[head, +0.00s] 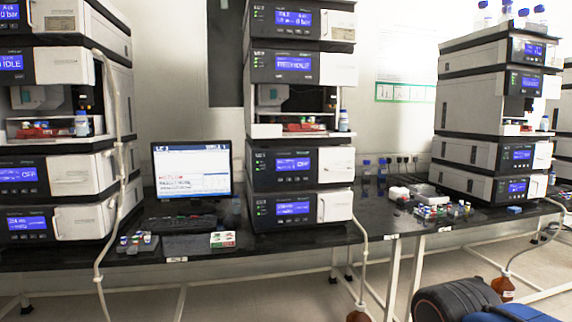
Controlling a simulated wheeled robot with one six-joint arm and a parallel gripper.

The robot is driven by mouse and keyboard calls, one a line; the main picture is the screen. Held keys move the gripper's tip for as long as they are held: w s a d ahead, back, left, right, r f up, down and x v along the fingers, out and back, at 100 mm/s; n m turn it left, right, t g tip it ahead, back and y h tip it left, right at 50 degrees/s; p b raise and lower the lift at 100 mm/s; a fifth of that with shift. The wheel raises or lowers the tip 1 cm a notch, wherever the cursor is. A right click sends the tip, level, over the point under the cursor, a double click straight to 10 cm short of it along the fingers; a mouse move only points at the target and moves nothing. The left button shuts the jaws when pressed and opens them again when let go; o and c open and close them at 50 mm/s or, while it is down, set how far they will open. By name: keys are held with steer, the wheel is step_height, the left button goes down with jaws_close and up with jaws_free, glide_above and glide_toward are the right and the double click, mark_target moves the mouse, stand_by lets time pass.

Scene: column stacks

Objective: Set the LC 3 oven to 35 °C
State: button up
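Three column stacks of white and black instrument modules with blue displays stand on a dark bench: a left stack (78,168), a middle stack (334,164) and a right stack (467,152). On the left stack, the module below the open sample bay has a display (20,174) that seems to read OFF. The matching display (292,164) on the middle stack also seems to read OFF. The right stack's displays, such as the third one down (521,154), are too small to read. I cannot tell which stack is LC 3 or which module is its oven. My gripper is not in view.
A monitor (192,171) and keyboard (180,222) stand between the left and middle stacks. Small vials (137,242) and a vial tray (440,213) lie on the bench (385,222). Brown bottles (503,287) stand below. Black and blue bulky shapes fill the lower right.

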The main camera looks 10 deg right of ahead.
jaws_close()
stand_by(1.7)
